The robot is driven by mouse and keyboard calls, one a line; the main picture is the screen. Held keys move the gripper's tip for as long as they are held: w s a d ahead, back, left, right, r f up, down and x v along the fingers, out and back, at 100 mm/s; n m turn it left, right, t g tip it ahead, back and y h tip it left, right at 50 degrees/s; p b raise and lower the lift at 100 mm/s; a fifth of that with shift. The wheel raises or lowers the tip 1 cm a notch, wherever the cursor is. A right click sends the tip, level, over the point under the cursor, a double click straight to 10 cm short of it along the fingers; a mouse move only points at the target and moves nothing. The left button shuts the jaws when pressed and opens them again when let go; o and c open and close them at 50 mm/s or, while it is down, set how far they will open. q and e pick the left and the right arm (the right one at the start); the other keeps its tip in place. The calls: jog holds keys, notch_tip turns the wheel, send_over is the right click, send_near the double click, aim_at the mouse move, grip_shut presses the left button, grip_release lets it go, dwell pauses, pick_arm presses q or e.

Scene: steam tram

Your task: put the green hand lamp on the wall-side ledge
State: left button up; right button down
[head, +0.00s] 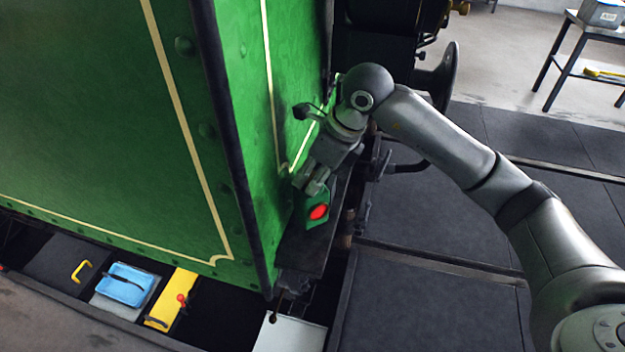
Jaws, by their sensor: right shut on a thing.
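The green hand lamp (311,219) has a round red lens and shows just below my right gripper (314,186). My right gripper reaches down from above and is shut on the lamp's top; the fingertips are partly hidden. The lamp is at a narrow dark ledge (304,254) beside the green tram's end wall. I cannot tell whether the lamp's base touches the ledge. My left gripper is not in view.
The green riveted tram body (110,120) fills the left, with a dark corner edge (232,140) close to the lamp. Below are a blue tray (124,286) and a yellow panel (172,298). A metal table (590,32) stands at the back right. Dark floor plates on the right are clear.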

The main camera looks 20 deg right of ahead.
notch_tip(320, 180, down, 2)
jog(key=shift+s+f+p, duration=0.1)
jog(key=shift+p, duration=0.25)
jog(key=shift+f, duration=0.2)
jog(key=c, duration=1.6)
grip_release()
jog(key=shift+f, duration=0.1)
jog(key=o, duration=0.4)
jog(key=shift+o, duration=0.2)
jog(key=shift+r, duration=0.35)
jog(key=b+v, duration=0.2)
jog(key=v, duration=0.9)
jog(key=shift+d+r, duration=0.2)
jog(key=shift+r, duration=0.1)
